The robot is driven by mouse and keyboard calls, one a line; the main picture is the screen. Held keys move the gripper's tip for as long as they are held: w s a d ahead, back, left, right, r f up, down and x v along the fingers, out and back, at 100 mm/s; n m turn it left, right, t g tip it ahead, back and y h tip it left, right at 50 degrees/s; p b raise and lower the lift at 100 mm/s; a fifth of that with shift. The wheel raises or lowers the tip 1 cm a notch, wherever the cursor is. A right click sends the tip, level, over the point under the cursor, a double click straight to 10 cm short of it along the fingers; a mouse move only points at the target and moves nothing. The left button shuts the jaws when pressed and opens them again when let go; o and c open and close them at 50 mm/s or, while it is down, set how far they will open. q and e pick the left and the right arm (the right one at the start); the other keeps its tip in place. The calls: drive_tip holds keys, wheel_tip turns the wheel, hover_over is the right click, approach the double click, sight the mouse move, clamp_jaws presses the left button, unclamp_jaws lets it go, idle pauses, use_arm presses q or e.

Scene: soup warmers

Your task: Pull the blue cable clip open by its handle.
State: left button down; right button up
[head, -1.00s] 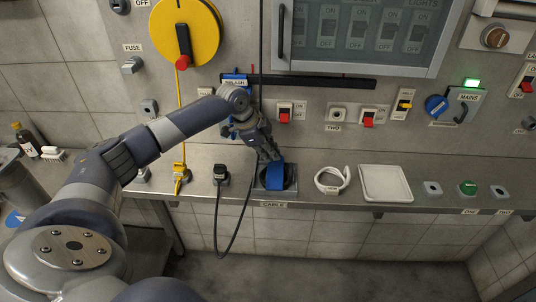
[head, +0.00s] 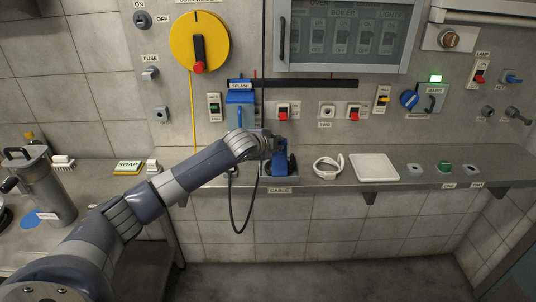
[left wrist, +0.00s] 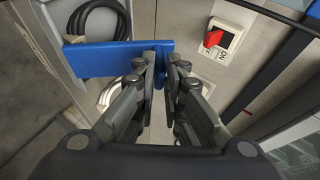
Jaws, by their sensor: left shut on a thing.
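The blue cable clip (head: 279,165) is on the shelf above the CABLE label. It is partly hidden by my left gripper (head: 276,148), which reaches it from the left. In the left wrist view the clip shows as a flat blue bar (left wrist: 100,60) extending left from my left gripper's fingertips (left wrist: 161,64). The fingers are shut on its handle end. A coiled black cable (left wrist: 97,18) shows beyond the bar; whether the clip still touches it I cannot tell. My right gripper is not in view.
A white ring-shaped item (head: 328,168) and a white tray (head: 374,167) lie right of the clip. A red switch (left wrist: 212,38) is on the wall close to my gripper. A blue SPLASH cover (head: 240,107) is above left. A dark cable (head: 240,205) hangs below the shelf.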

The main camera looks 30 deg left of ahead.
use_arm(q)
drive_tip(key=s+d+f+m+t+y+b, duration=0.1)
drive_tip(key=s+d+f+m+t+b, duration=0.1)
drive_tip(key=s+d+t+b, duration=0.3)
drive_tip(key=s+f+b, duration=0.1)
drive_tip(key=s+b, duration=0.2)
drive_tip(key=b, duration=0.1)
drive_tip(key=shift+s+y, duration=0.3)
drive_tip(key=shift+y, duration=0.1)
drive_tip(key=c, duration=1.7)
unclamp_jaws()
drive_tip(key=shift+w, duration=0.25)
drive_tip(key=shift+r, duration=0.1)
